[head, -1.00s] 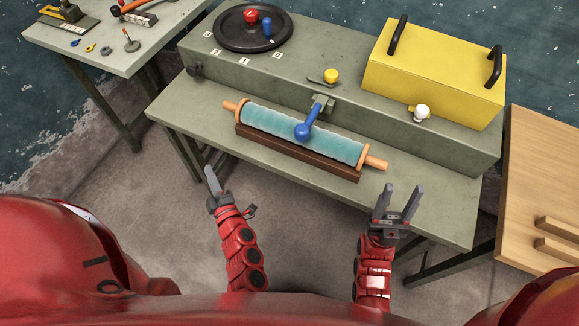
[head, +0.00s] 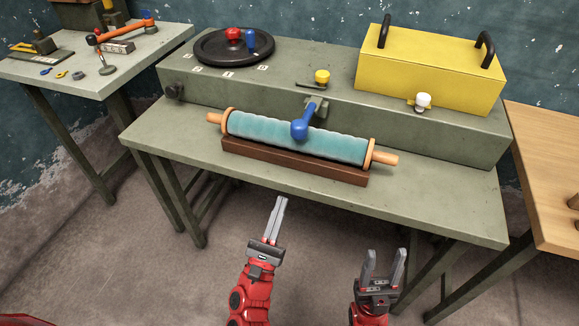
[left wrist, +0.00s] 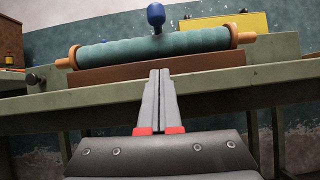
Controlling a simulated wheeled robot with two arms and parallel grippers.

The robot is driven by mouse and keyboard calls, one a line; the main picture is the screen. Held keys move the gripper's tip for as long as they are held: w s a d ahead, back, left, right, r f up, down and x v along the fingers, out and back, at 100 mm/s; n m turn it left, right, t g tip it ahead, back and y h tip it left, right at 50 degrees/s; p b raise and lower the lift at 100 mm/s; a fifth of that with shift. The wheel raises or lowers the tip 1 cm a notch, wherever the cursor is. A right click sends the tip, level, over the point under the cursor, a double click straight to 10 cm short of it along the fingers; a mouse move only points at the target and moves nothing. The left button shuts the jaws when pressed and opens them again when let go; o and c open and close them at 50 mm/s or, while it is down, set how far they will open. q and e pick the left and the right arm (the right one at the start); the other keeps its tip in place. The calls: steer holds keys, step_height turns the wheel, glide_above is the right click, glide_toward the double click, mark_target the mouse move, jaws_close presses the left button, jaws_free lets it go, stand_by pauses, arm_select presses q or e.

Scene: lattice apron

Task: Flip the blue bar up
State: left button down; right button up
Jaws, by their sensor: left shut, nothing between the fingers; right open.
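The blue bar (head: 305,122) is a short lever with a round knob, attached to a bracket on the front of the grey-green housing. It points down and forward, with its knob over the teal roller. The knob also shows in the left wrist view (left wrist: 156,15), above the roller. My left gripper (head: 281,200) is shut and empty, in front of the table edge and below the roller; its closed fingers (left wrist: 160,73) point toward the table. My right gripper (head: 384,256) is open and empty, farther right and in front of the table.
The teal roller (head: 270,135) with orange handles lies on a brown wooden block (head: 290,163). A yellow box (head: 430,75), a yellow knob (head: 322,76) and a black dial (head: 220,50) are on the housing. The table's front strip (head: 440,210) is clear.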

arm_select(q)
steer(key=shift+s+a+r, duration=0.15)
steer(key=shift+s+r, duration=0.15)
steer(key=shift+r, duration=0.1)
steer(key=p+x, duration=0.1)
steer(key=x, duration=0.8)
steer(key=shift+w+r, duration=0.2)
steer(key=shift+r, duration=0.15)
steer(key=shift+w+d+r+p, duration=0.1)
steer(key=shift+w+r+p, duration=0.1)
steer(key=shift+r, duration=0.45)
steer(key=shift+w+d+r+p, duration=0.15)
steer(key=shift+r+p, duration=0.1)
steer(key=shift+r, duration=0.4)
steer(key=shift+w+d+r+p, duration=0.1)
steer(key=shift+w+r+p, duration=0.1)
steer(key=shift+r, duration=0.45)
